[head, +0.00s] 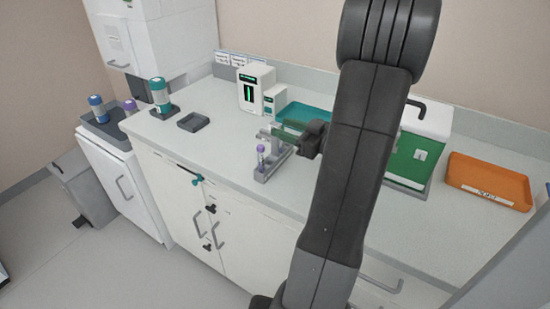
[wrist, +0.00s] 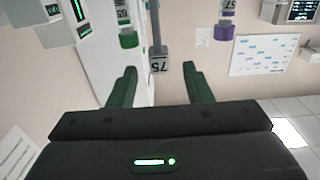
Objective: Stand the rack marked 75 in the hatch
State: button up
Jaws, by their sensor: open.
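In the head view my gripper (head: 289,136) is at the rack, partly hidden by my arm. A white unit with a green front (head: 408,158), possibly the hatch, stands right of my arm.
An orange tray (head: 488,181) lies on the right of the counter. A teal tray (head: 306,113) and small white devices (head: 256,88) stand behind the rack. A small dark tray (head: 193,122) and a teal-capped container (head: 160,95) are at left.

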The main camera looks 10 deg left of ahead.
aim_at(270, 123)
jog(key=x, duration=0.5)
jog(key=shift+w+a+p, duration=0.1)
jog(key=shift+a+p, duration=0.2)
jog(key=shift+p, duration=0.1)
grip_shut()
